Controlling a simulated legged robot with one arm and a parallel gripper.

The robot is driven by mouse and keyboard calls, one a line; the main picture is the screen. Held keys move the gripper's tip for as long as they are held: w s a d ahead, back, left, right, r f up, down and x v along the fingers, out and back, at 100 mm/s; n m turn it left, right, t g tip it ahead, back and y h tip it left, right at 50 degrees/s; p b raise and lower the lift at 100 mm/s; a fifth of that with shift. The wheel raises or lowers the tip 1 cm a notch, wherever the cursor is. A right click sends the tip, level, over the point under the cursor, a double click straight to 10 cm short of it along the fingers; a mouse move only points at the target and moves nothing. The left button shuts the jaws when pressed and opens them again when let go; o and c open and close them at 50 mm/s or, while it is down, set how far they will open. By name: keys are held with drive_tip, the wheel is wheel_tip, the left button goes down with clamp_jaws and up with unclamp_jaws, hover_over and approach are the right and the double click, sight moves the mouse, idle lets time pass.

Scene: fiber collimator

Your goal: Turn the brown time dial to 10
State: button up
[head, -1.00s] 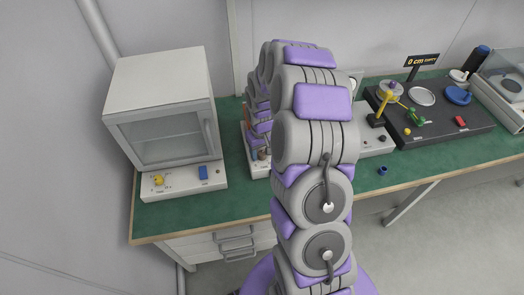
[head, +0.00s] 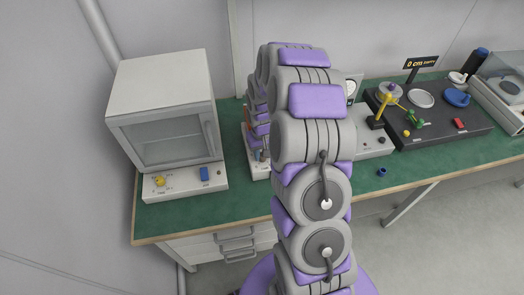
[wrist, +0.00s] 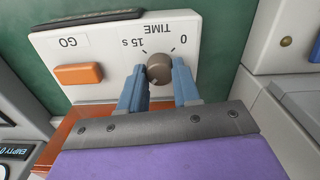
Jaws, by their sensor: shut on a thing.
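The brown time dial (wrist: 159,68) is on a white panel (wrist: 105,92) in the wrist view. The panel's lettering is upside down here, with "TIME" above the dial, "15 s" at its upper left and "0" at its upper right. My gripper (wrist: 158,64) has one blue finger on each side of the dial and is shut on it. The dial's exact setting is hard to read. In the head view my arm hides the dial and the gripper.
An orange GO button (wrist: 78,74) is left of the dial. A grey housing (wrist: 285,35) stands to the right. In the head view, a white cabinet (head: 165,85) is on the left of the green bench (head: 240,205), and a black instrument board (head: 440,130) is on the right.

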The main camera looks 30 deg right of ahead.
drive_tip(key=o, duration=1.1)
drive_tip(key=shift+c, duration=0.2)
drive_tip(key=shift+r, duration=0.1)
wheel_tip(320, 180, up, 17)
drive_tip(key=p, duration=0.3)
